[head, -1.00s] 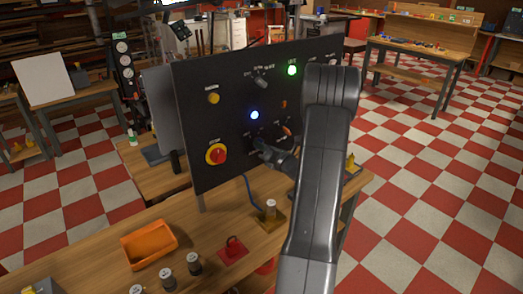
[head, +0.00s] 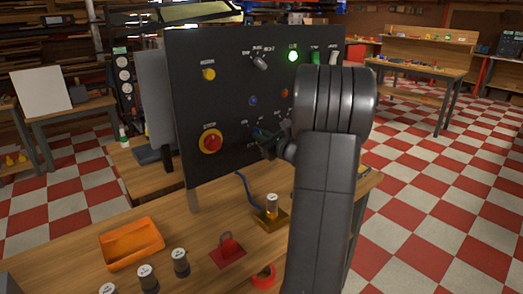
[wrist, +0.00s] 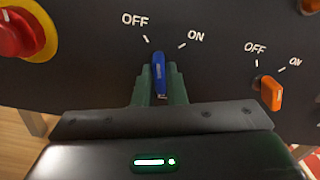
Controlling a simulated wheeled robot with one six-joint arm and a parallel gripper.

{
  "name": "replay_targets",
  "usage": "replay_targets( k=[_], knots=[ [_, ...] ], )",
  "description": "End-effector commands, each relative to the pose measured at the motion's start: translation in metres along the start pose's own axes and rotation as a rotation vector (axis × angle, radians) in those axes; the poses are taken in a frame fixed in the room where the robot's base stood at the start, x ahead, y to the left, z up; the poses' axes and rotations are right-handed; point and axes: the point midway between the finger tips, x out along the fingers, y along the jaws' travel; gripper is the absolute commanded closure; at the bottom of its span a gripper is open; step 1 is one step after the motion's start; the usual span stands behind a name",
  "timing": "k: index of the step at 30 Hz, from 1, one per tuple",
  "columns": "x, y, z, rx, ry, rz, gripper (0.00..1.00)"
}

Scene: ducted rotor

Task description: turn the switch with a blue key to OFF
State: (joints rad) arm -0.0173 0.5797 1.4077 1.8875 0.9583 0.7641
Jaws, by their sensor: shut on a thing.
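The blue key (wrist: 159,72) stands in its switch on the black panel (head: 200,110), under OFF and ON labels. In the wrist view it points nearly straight up, between the two marks and nearer OFF. My gripper (wrist: 160,84) is shut on it, one green finger on each side. In the head view my gripper (head: 267,138) is at the panel's lower middle, and my arm and fingers mostly hide the key. A blue lamp (head: 252,100) above the switch is unlit.
An orange-key switch (wrist: 271,93) is close on the right, and a red stop button with a yellow ring (head: 211,142) is on the left. A green lamp (head: 292,56) is lit. An orange tray (head: 131,244) and a red padlock (head: 228,246) are on the bench below.

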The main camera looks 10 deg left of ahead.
Motion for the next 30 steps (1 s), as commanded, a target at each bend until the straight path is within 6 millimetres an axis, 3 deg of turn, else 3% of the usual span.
replay_targets(
  k=[1, 15, 30],
  knots=[
    [-0.0002, 0.0025, -0.0073, -0.044, -0.002, 0.000, 1.00],
    [-0.0002, 0.0004, -0.0036, -0.352, 0.001, 0.000, 1.00],
    [-0.0001, -0.0007, -0.0004, -0.426, 0.001, 0.001, 1.00]
  ],
)
